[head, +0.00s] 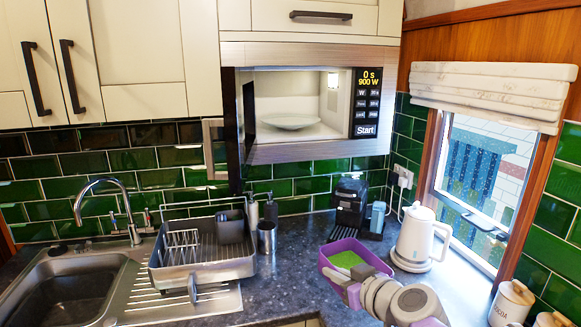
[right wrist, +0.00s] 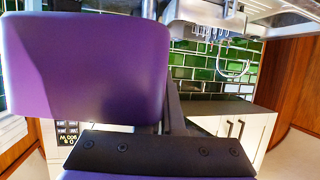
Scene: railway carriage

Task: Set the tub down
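The purple tub (head: 325,261) with bright green contents (head: 346,259) is upright over the worktop, in front of the coffee machine and left of the kettle. I cannot tell whether its base touches the worktop. My right gripper (head: 346,285) reaches in from the lower right and is shut on the tub's near side. The gripper covers part of the tub's near wall. In the right wrist view, which is upside down, the purple tub wall (right wrist: 85,65) fills the left side, against a dark finger bar. My left gripper is not in view.
An open microwave (head: 290,152) holds a plate. A white kettle (head: 415,240) stands close right of the tub, a black coffee machine (head: 350,203) behind it. A dish rack (head: 200,265) and sink (head: 70,290) are left. Worktop (head: 290,280) left of the tub is clear.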

